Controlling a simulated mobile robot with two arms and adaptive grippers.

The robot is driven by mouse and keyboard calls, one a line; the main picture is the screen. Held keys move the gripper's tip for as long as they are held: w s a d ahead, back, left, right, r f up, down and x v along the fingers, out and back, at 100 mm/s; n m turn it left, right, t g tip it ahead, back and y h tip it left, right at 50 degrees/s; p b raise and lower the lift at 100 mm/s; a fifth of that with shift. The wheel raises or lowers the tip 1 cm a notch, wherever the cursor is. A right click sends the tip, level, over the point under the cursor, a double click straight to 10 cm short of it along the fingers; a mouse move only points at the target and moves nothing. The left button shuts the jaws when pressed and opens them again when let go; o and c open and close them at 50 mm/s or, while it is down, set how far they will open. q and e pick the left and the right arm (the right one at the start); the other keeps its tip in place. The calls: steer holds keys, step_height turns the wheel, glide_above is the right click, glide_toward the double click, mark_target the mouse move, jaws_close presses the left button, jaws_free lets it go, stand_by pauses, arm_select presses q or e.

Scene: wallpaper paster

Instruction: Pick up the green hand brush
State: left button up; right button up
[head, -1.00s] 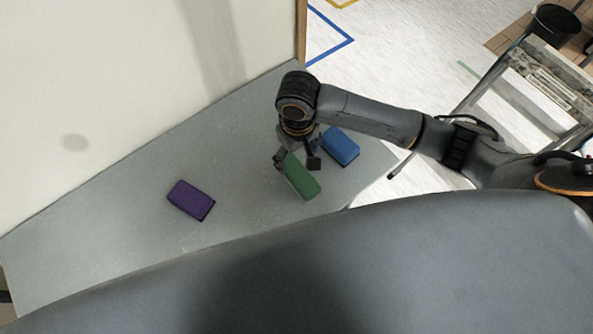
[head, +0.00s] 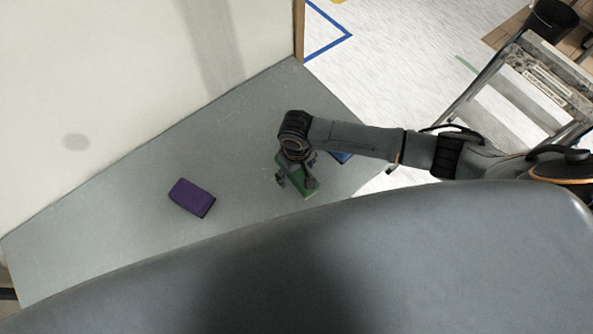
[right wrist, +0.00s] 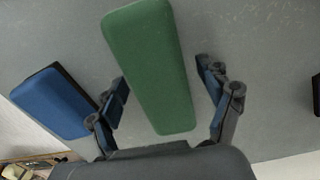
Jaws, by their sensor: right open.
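The green hand brush (head: 299,186) lies on the grey table (head: 105,228), partly hidden in the head view by my right gripper (head: 295,180). In the right wrist view the green hand brush (right wrist: 150,62) lies between the two open fingers of my right gripper (right wrist: 165,95), with a gap visible on the right side. I cannot tell how far above the brush the fingers are. My left gripper is not in view.
A purple brush (head: 191,197) lies to the left on the table. A blue brush (head: 342,157) is mostly hidden behind my right arm; in the right wrist view it lies close beside the left finger. A stepladder (head: 520,85) stands at the right.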

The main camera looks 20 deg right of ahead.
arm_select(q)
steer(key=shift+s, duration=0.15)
arm_select(e)
steer(key=shift+c, duration=0.4)
steer(key=c, duration=1.3)
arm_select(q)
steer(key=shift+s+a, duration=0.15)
arm_select(e)
steer(key=shift+r, duration=0.1)
